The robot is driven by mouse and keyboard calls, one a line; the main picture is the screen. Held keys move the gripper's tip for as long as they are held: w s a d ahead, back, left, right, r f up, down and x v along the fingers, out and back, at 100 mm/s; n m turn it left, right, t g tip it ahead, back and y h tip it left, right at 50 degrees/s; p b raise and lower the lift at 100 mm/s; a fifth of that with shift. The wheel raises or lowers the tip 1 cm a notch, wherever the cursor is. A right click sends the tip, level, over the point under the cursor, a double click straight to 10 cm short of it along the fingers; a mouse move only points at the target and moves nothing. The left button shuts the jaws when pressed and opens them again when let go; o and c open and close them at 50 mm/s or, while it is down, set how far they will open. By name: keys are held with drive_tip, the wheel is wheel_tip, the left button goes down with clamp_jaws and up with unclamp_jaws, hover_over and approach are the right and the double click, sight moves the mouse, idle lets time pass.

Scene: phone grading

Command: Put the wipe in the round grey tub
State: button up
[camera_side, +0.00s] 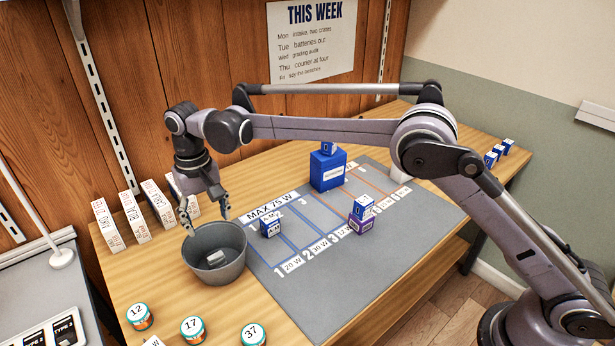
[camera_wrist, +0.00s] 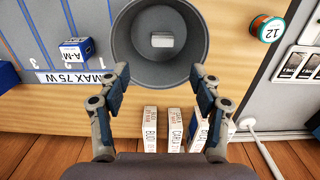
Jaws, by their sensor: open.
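The round grey tub (camera_side: 228,272) stands on the wooden table at the left edge of the grey mat. A small pale grey-white block, which looks like the wipe (camera_side: 216,257), lies inside on the tub's floor. The wrist view shows the same wipe (camera_wrist: 162,40) in the tub (camera_wrist: 121,44), apart from the fingers. My gripper (camera_side: 208,227) is open and empty, just above the tub's back rim. In the wrist view my gripper (camera_wrist: 163,75) has its fingers spread at the near side of the tub.
White labelled boxes (camera_side: 132,217) stand behind the tub. Numbered round tins (camera_side: 193,329) stand in front. The marked mat (camera_side: 320,275) holds blue boxes (camera_side: 327,170) and a purple box (camera_side: 361,224). The mat's front part is clear.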

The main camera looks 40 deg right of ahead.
drive_tip(key=s+d+r+t, duration=0.2)
drive_tip(key=s+d+r, duration=0.35)
drive_tip(key=d, duration=0.35)
drive_tip(key=s+d+r+t, duration=0.2)
drive_tip(key=s+d+r, duration=0.3)
drive_tip(key=d+r, duration=0.25)
drive_tip(key=s+d+f+t, duration=0.1)
drive_tip(key=s+d+f, duration=0.2)
drive_tip(key=s+d, duration=0.3)
drive_tip(key=s+d+f+t, duration=0.2)
drive_tip(key=s+d+f, duration=0.2)
drive_tip(key=s, duration=0.6)
drive_tip(key=shift+s+d, duration=0.25)
drive_tip(key=shift+d, duration=0.6)
